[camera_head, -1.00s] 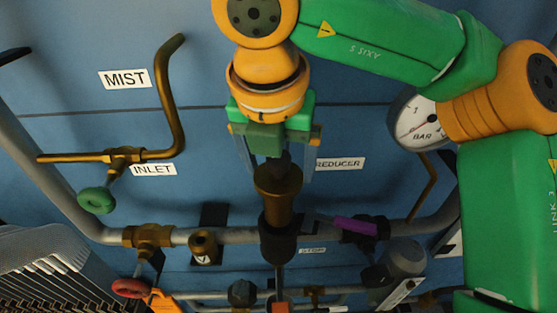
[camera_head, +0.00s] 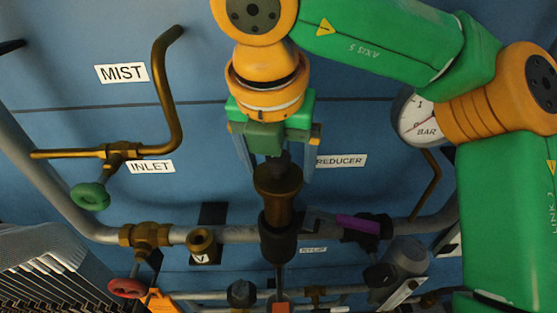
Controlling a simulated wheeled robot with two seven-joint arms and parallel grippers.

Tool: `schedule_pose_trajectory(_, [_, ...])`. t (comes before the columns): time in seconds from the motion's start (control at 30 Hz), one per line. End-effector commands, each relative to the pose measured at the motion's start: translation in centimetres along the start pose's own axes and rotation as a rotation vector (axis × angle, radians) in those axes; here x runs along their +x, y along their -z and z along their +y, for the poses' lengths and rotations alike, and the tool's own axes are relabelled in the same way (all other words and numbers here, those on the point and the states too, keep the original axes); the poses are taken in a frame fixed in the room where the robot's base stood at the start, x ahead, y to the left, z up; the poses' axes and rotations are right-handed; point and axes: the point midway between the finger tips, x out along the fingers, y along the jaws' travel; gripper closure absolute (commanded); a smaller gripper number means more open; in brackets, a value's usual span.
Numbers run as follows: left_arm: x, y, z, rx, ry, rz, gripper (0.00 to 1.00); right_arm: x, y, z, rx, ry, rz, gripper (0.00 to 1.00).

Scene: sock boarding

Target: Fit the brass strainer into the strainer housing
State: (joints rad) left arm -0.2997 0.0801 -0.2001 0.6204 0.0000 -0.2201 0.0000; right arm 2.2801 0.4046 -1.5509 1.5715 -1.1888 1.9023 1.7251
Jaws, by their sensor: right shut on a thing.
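The brass strainer (camera_head: 278,182) is a brown-gold cup-like piece with a dark top. It hangs below my right gripper (camera_head: 277,158), whose jaws are shut on its dark top. The strainer is upright, in line with a dark cylindrical body (camera_head: 278,238) on the grey pipe, which looks like the strainer housing. The strainer's lower end meets or overlaps the top of this body; I cannot tell whether it is inside or in front. My left gripper is not in view.
A grey pipe (camera_head: 325,233) crosses the blue panel (camera_head: 230,130). A brass inlet pipe (camera_head: 165,95) with a green handwheel (camera_head: 90,195) is at left, above a red handwheel (camera_head: 126,288). A pressure gauge (camera_head: 415,117) and purple-handled part (camera_head: 357,224) are at right.

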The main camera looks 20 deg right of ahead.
Motion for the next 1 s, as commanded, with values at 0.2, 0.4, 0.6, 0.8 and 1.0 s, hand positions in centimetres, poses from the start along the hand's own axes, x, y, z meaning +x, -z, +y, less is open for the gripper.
schedule_pose_trajectory(0.2, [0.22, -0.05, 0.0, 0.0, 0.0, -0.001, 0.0, 0.07, 0.04, 0.0, 0.0, -0.001, 0.0, 1.0])
schedule_pose_trajectory(0.4, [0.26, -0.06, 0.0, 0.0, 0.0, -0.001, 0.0, -0.03, 0.02, -0.03, 0.0, 0.0, -0.001, 1.0])
schedule_pose_trajectory(0.6, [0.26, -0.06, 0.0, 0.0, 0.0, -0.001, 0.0, -0.03, 0.02, -0.03, 0.0, 0.0, 0.0, 1.0])
schedule_pose_trajectory(0.8, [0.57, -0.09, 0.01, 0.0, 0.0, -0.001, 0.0, 0.07, 0.04, -0.03, 0.0, 0.0, 0.0, 1.0])
schedule_pose_trajectory(1.0, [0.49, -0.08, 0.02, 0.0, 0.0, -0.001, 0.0, -0.02, 0.02, -0.03, 0.0, 0.0, 0.0, 1.0])
